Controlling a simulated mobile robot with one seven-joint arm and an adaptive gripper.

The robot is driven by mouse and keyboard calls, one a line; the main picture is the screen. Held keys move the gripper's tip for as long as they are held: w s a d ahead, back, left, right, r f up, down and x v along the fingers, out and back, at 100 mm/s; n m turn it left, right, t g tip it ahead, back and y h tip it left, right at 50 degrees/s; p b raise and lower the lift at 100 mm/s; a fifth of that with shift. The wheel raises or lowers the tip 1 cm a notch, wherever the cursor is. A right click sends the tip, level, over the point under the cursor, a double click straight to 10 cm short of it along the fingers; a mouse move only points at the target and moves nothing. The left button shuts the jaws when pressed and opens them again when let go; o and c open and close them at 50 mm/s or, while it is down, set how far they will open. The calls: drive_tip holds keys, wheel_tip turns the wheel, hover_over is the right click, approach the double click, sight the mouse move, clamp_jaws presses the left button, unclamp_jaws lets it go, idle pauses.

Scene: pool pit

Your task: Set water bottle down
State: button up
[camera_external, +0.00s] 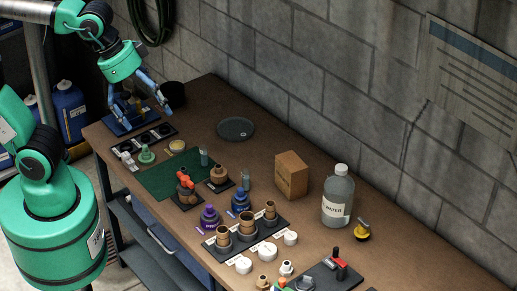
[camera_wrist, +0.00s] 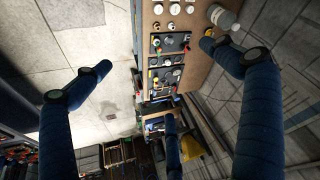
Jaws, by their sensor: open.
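The water bottle (camera_external: 338,200), clear with a white cap and a white WATER label, stands upright on the brown workbench (camera_external: 330,243) in the external view. It stands near the wall, right of the cardboard box. In the wrist view a pale bottle (camera_wrist: 223,17) shows at the top, by the bench edge. My gripper (camera_external: 138,103) is open and empty over the far left end of the bench, well away from the bottle.
A cardboard box (camera_external: 291,176) stands left of the bottle, a small yellow item (camera_external: 362,230) right of it. A dark round dish (camera_external: 235,129), a green mat (camera_external: 165,180) and several small fittings cover parts of the bench. A block wall (camera_external: 330,90) runs behind.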

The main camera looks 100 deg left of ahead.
drive_tip(key=s+d+f, duration=0.1)
drive_tip(key=s+f, duration=0.1)
drive_tip(key=s, duration=0.4)
drive_tip(key=shift+d+f+t, duration=0.15)
drive_tip(key=shift+f+t, duration=0.1)
drive_tip(key=shift+t, duration=0.05)
wheel_tip(320, 180, down, 17)
drive_tip(key=b, duration=1.6)
drive_tip(key=shift+r+b, duration=0.2)
drive_tip(key=shift+b, duration=0.1)
drive_tip(key=shift+o, duration=0.4)
